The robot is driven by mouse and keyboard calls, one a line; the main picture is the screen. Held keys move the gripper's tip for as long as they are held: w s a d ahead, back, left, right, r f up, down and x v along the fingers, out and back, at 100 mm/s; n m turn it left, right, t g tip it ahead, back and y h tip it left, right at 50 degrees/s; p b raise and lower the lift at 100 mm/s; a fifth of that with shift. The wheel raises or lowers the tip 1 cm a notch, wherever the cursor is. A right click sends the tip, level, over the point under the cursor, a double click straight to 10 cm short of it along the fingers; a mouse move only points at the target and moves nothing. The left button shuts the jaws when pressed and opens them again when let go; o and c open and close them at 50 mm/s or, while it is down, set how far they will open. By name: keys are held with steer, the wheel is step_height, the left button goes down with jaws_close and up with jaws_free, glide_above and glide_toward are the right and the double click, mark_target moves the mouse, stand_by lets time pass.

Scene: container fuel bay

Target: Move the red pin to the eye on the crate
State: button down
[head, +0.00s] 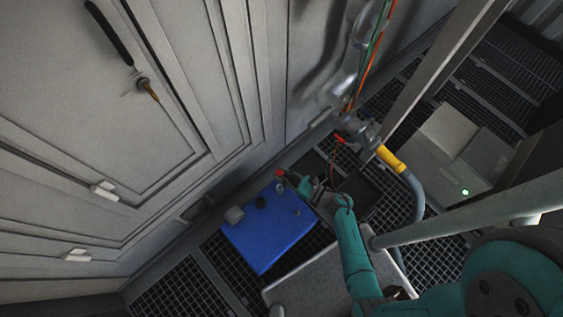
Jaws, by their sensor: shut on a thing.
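The blue crate (268,241) stands on the grated floor by the foot of the pale panelled wall. My gripper (288,178) is at the crate's far right edge, shut on the red pin (279,173), of which a small red end shows at the fingertips. A small grey fitting (280,188) on the crate lies just below the fingertips; I cannot tell for sure whether it is the eye. The fingers hide most of the pin, and whether it touches the crate cannot be told.
A black knob (260,202) and a grey block (234,214) are on the crate. Another red piece (339,138) hangs by the pipe coupling. A yellow-sleeved hose (391,158) and a pale railing (470,219) stand to the right. A grey box (453,150) shows a green light.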

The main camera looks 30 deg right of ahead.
steer(key=shift+f, duration=2.3)
steer(key=shift+f, duration=0.1)
steer(key=shift+f, duration=2.4)
steer(key=shift+f, duration=0.55)
steer(key=shift+f, duration=0.15)
steer(key=c, duration=0.8)
jaws_free()
steer(key=shift+s, duration=0.2)
steer(key=shift+v, duration=5.85)
